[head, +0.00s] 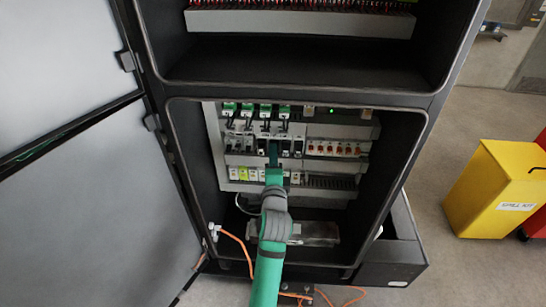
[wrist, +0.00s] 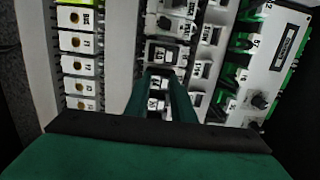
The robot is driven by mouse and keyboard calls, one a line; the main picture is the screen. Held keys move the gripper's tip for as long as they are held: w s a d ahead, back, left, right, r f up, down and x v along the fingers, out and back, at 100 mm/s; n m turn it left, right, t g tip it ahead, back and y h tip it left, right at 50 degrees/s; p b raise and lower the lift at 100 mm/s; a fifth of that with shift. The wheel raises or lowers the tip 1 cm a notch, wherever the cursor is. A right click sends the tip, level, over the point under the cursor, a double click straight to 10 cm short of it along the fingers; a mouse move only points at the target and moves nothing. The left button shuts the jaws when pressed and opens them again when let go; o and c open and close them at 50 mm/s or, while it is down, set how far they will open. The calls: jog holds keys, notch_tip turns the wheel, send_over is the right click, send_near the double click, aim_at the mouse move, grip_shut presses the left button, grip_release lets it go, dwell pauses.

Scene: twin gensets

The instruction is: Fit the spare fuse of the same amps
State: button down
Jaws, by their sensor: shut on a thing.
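My gripper (head: 273,152) reaches into the open cabinet, to the middle row of black modules. In the wrist view its green fingers (wrist: 166,78) are shut on a black module with white labels (wrist: 156,103), which looks like a fuse holder and is partly hidden by the fingers. Another black module with a white label (wrist: 166,54) sits just beyond the fingertips. No loose fuse can be made out, and amp markings are too small to read.
Red-marked modules (head: 335,148) stand right of my gripper. Green connectors (head: 256,110) line the row above. White terminals (wrist: 77,65) lie beside the fingers. The cabinet door (head: 62,210) stands open at left. A yellow bin (head: 492,190) is at right. Orange cable (head: 235,240) hangs below.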

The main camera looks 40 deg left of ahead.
jog(key=shift+w+a, duration=0.15)
dwell(0.7)
jog(key=c, duration=1.4)
grip_release()
